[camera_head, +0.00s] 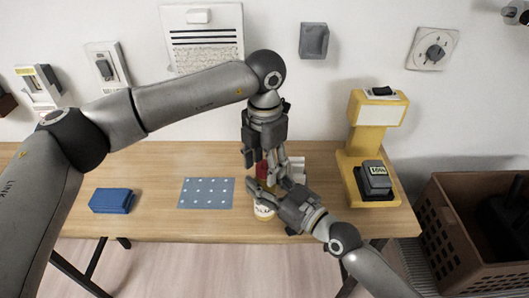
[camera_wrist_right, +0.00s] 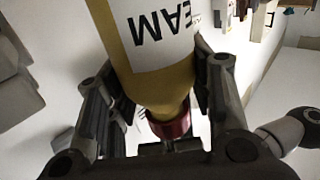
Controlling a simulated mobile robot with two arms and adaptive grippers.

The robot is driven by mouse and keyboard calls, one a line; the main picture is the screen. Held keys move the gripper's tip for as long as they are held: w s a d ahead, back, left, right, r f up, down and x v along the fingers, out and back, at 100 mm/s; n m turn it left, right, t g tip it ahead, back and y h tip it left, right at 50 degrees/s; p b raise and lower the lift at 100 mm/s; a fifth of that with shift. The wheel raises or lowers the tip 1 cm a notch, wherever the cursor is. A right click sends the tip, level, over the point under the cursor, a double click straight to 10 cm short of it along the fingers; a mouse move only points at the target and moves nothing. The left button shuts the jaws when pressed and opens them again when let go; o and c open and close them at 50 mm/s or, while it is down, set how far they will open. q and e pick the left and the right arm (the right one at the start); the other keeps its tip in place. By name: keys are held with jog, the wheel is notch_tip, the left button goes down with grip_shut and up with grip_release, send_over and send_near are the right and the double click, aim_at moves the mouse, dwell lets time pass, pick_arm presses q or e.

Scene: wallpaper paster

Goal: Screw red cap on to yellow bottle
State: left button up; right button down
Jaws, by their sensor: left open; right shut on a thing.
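The yellow bottle (camera_head: 264,212) has a white label and stands near the table's front edge, partly hidden by my right gripper. My right gripper (camera_head: 278,190) is shut on it, with its fingers on either side of the bottle (camera_wrist_right: 160,75) in the right wrist view. The red cap (camera_head: 262,172) sits at the bottle's narrow end; it also shows in the right wrist view (camera_wrist_right: 172,128). I cannot tell how tightly it is seated. My left gripper (camera_head: 266,168) is open and points down at the cap, its fingers partly covering it.
The wooden table (camera_head: 150,165) holds a blue block (camera_head: 112,200), a blue dotted mat (camera_head: 207,193) and a yellow stand (camera_head: 362,140) with a dark device. A white object (camera_head: 298,165) is partly hidden behind the grippers. A brown crate (camera_head: 455,235) stands at the right.

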pick_arm(q)
jog(key=shift+f, duration=0.15)
jog(key=shift+c, duration=0.3)
jog(key=c, duration=1)
jog(key=o, duration=1.2)
notch_tip(320, 180, up, 12)
jog(key=shift+r, duration=0.1)
pick_arm(e)
jog(key=c, duration=0.6)
grip_release()
